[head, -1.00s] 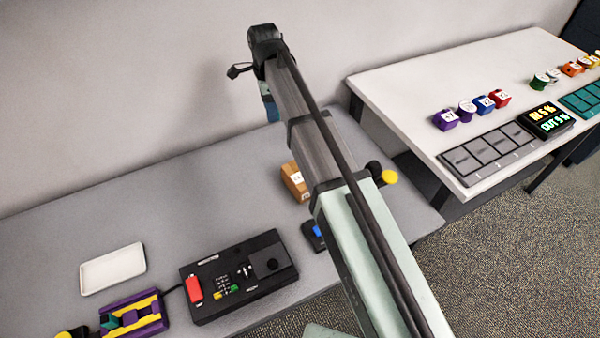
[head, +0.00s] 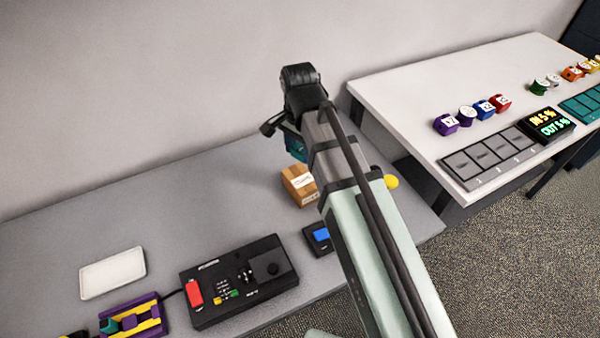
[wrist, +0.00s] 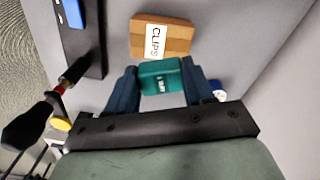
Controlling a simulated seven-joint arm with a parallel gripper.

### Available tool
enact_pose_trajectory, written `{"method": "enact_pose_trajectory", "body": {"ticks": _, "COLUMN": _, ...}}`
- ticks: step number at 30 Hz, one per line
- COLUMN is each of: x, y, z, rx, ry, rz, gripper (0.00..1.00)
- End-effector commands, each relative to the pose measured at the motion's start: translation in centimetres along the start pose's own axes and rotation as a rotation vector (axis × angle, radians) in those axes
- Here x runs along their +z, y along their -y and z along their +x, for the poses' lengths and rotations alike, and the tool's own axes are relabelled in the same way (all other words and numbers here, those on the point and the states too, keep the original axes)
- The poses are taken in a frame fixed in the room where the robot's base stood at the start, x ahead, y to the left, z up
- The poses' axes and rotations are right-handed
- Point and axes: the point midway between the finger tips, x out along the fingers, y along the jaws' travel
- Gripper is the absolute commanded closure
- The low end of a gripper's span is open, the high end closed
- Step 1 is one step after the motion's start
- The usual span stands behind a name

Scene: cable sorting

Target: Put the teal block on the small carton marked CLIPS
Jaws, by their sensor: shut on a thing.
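The teal block (wrist: 161,82) is between the two fingers of my gripper (wrist: 160,84) in the wrist view, and the gripper is shut on it. In the head view a teal bit of the block (head: 296,148) shows beside my arm. The small brown carton marked CLIPS (wrist: 161,38) lies just beyond the block in the wrist view, with its white label readable. In the head view the carton (head: 299,185) stands on the grey table, below and close to my gripper. The block appears to be above the table and apart from the carton; the exact gap is unclear.
A black box with a blue button (head: 320,236) stands near the carton. A black control box (head: 238,280), a white tray (head: 112,272) and a purple-yellow holder (head: 134,318) are to the left. A white table (head: 420,100) with coloured blocks is at right.

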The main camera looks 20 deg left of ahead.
Motion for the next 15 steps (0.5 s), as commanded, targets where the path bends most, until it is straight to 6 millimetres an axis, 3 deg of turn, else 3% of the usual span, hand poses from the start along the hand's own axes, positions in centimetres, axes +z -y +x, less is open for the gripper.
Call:
{"method": "enact_pose_trajectory", "body": {"ticks": 7, "x": 0.1, "y": -0.1, "z": 3.5, "rx": 0.002, "ry": 0.001, "rz": 0.002, "gripper": 0.88}}
{"method": "enact_pose_trajectory", "body": {"ticks": 15, "x": 0.0, "y": 0.0, "z": 5.1, "rx": 0.0, "ry": 0.0, "rz": 0.003, "gripper": 0.88}}
